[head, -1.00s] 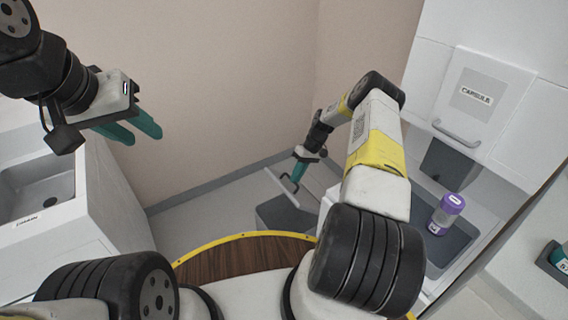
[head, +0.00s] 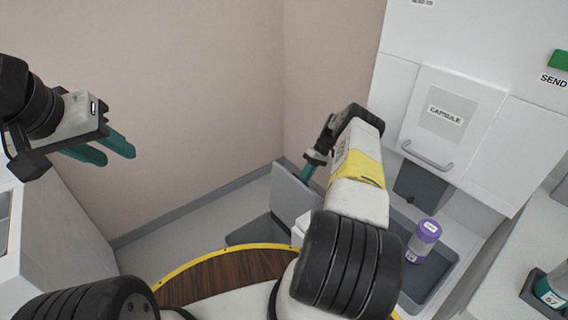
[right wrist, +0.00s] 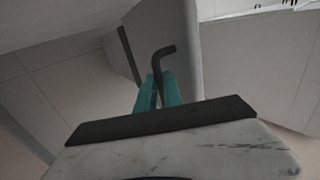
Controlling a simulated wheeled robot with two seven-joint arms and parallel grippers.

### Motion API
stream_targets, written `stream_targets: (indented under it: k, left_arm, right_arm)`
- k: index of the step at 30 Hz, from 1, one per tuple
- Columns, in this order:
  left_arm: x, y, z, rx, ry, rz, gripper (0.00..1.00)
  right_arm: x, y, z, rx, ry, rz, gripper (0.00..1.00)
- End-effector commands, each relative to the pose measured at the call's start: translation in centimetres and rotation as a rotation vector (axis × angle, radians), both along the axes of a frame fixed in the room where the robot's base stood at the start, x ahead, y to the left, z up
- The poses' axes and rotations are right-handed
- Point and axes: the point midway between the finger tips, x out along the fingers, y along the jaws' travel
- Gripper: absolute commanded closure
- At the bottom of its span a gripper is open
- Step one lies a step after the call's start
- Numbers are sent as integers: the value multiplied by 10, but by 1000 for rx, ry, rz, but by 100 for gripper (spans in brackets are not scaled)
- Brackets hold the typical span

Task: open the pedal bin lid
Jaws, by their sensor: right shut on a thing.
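The pedal bin (head: 258,231) is a grey box on the floor beyond the wooden deck, partly hidden by my right arm. Its grey lid (head: 292,196) stands raised and tilted, with its flat face visible. My right gripper (head: 306,174) is at the lid's upper edge. In the right wrist view, its teal fingers (right wrist: 158,92) are shut on a dark bent handle (right wrist: 163,62). The lid's handle is hidden in the head view. My left gripper (head: 104,150) is open and empty, high at the left in front of the wall.
A white cabinet with a flap labelled CAPSULE (head: 440,118) stands at the right. Below it, a purple-capped jar (head: 422,240) sits in a grey recess (head: 440,278). A counter (head: 60,240) is at the left. Floor is clear between it and the bin.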

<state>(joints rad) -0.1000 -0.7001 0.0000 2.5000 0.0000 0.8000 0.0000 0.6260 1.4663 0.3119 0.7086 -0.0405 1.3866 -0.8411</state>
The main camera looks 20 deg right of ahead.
Motion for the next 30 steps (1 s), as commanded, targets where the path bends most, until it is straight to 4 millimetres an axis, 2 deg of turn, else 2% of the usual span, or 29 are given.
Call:
stream_targets:
  k: [1, 10, 24, 25, 27, 30]
  left_arm:
    - [0, 0, 0, 0, 0, 0, 64]
    - [0, 0, 0, 0, 0, 0, 64]
    - [0, 0, 0, 0, 0, 0, 64]
    - [0, 0, 0, 0, 0, 0, 64]
    - [0, 0, 0, 0, 0, 0, 64]
    - [0, 0, 0, 0, 0, 0, 64]
  right_arm:
    - [-5, -3, -8, -1, 13, 5, 100]
    - [-2, -18, -13, -7, 9, 2, 100]
    - [-1, -24, -12, -10, 6, -3, 100]
    - [0, -24, -12, -10, 6, -3, 80]
    - [0, -24, -11, -10, 6, -3, 68]
    - [0, -23, -10, -8, 6, -3, 68]
